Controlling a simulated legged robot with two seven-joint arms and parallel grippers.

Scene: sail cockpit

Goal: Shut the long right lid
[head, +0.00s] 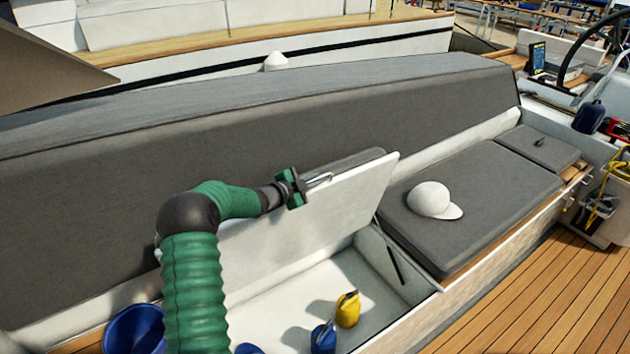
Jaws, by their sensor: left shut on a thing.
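The long lid (305,228) is raised and leans back over an open locker. Its white underside faces me, and a grey cushion shows behind its top edge. A thin dark stay runs at its right end. My left gripper (318,181) is at the lid's upper edge, shut on it. My green left arm hides the lid's left part. The open white locker (375,305) below holds a yellow item (347,309) and blue items (323,337). My right gripper is out of view.
A white cap (431,199) lies on the grey seat cushion (480,190) right of the opening. A long grey backrest (250,120) runs behind the lid. A blue bucket (134,330) stands at lower left. Wooden deck (545,300) is clear at lower right.

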